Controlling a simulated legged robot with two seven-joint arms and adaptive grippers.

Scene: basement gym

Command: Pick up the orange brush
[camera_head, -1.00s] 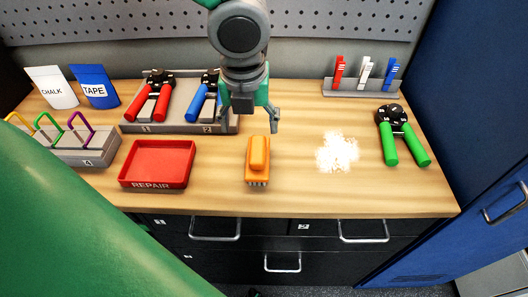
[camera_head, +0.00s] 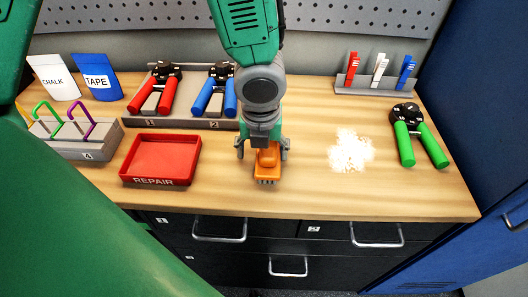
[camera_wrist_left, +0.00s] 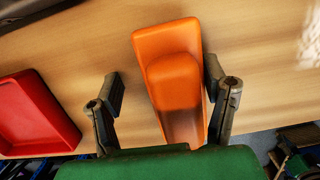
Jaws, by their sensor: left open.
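The orange brush (camera_head: 267,164) lies on the wooden bench top, bristles towards the front edge. My left gripper (camera_head: 263,152) is over it, with one finger on each side. In the left wrist view the orange brush (camera_wrist_left: 175,75) sits between the open fingers of my left gripper (camera_wrist_left: 165,100). The right finger is very close to the brush's side, and whether it touches I cannot tell. A gap shows between the left finger and the brush. The brush's back end is partly hidden by the gripper in the head view. My right gripper is not in view.
A red REPAIR tray (camera_head: 196,160) stands left of the brush. White powder (camera_head: 350,151) lies to its right, then green-handled grips (camera_head: 419,144). Behind are a grey rack (camera_head: 190,122) with red and blue grips and a clip holder (camera_head: 374,86). Bench is clear around the brush.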

